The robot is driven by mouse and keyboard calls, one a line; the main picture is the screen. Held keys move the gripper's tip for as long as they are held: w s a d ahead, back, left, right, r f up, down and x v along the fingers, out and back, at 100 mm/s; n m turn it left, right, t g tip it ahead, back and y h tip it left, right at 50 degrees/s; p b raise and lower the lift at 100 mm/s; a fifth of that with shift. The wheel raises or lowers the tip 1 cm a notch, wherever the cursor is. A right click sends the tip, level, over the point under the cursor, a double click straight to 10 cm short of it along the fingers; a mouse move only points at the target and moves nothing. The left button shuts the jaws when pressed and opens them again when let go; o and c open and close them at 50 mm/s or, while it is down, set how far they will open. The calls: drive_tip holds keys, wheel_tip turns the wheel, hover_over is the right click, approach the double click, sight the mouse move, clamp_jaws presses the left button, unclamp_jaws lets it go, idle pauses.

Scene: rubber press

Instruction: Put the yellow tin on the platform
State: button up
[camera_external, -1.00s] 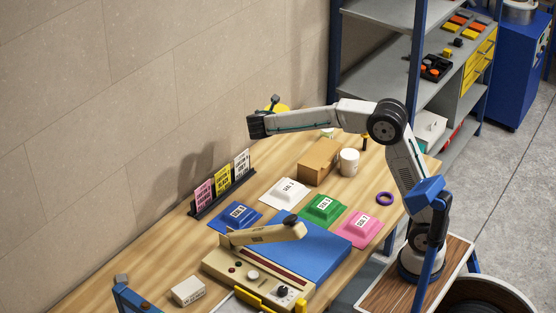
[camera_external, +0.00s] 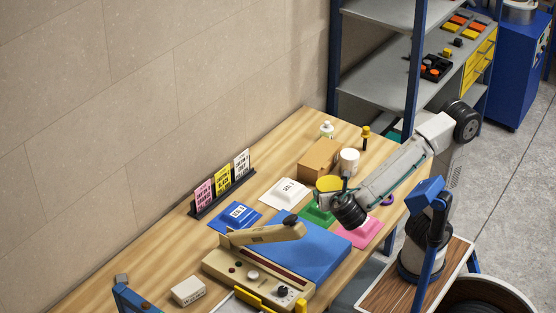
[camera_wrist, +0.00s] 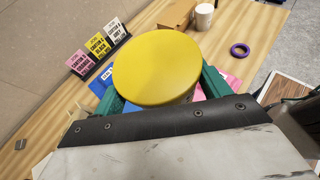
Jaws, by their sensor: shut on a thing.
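The yellow tin (camera_external: 328,183) has a round yellow top and is held level in my gripper (camera_external: 334,195). In the wrist view the tin (camera_wrist: 157,66) sits between the teal fingers of my gripper (camera_wrist: 164,92), which are shut on its sides. In the external view the tin is over the green labelled pad (camera_external: 317,215), which it and my gripper partly hide; whether it touches the pad cannot be told. A flat blue plate (camera_external: 315,250) lies in front, beside the beige press (camera_external: 265,233). I cannot tell which surface is the platform.
White (camera_external: 290,191), blue (camera_external: 236,217) and pink (camera_external: 359,229) labelled pads lie around. A cardboard box (camera_external: 318,158) and white cup (camera_external: 349,161) stand behind the tin. A card rack (camera_external: 223,192) stands by the wall. A purple ring (camera_wrist: 240,50) lies at the right.

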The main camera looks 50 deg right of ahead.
drive_tip(key=s+d+f+n+y, duration=0.1)
drive_tip(key=s+d, duration=0.1)
drive_tip(key=s, duration=0.4)
drive_tip(key=shift+t, duration=0.4)
drive_tip(key=f, duration=1.3)
drive_tip(key=shift+w+a, duration=0.3)
drive_tip(key=w+a, duration=0.1)
drive_tip(key=w, duration=0.4)
drive_tip(key=w+a+f, duration=0.1)
drive_tip(key=w+a, duration=0.1)
drive_tip(key=w, duration=0.3)
drive_tip(key=w+a, duration=0.2)
drive_tip(key=w, duration=0.3)
drive_tip(key=shift+f, duration=2.05)
drive_tip(key=shift+f, duration=0.1)
drive_tip(key=o, duration=1.4)
drive_tip(key=shift+s+f, duration=0.1)
drive_tip(key=shift+o, duration=0.2)
